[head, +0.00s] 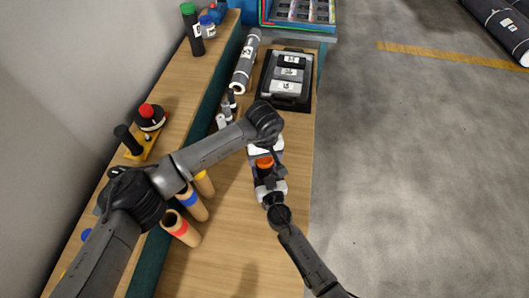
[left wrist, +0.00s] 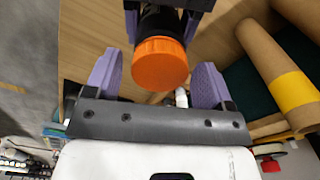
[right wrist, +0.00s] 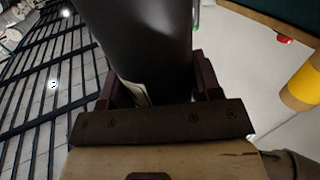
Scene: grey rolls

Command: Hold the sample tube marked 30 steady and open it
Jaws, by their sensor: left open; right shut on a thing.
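A dark sample tube with an orange cap (head: 264,162) stands between my two grippers. No number shows on it from here. My right gripper (head: 268,180) is shut on its dark body, which fills the space between the fingers in the right wrist view (right wrist: 150,45). My left gripper (head: 265,150) is open at the cap. In the left wrist view the purple fingers stand either side of the orange cap (left wrist: 160,64), with a gap on each side. The cap is on the tube.
A green-capped dark tube (head: 193,30) stands on the left ledge. A black tray (head: 285,103) with labelled blocks and a grey roll (head: 245,62) lie farther back. Brown rolls with coloured bands (head: 181,227) lie left of my grippers. The near bench is bare.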

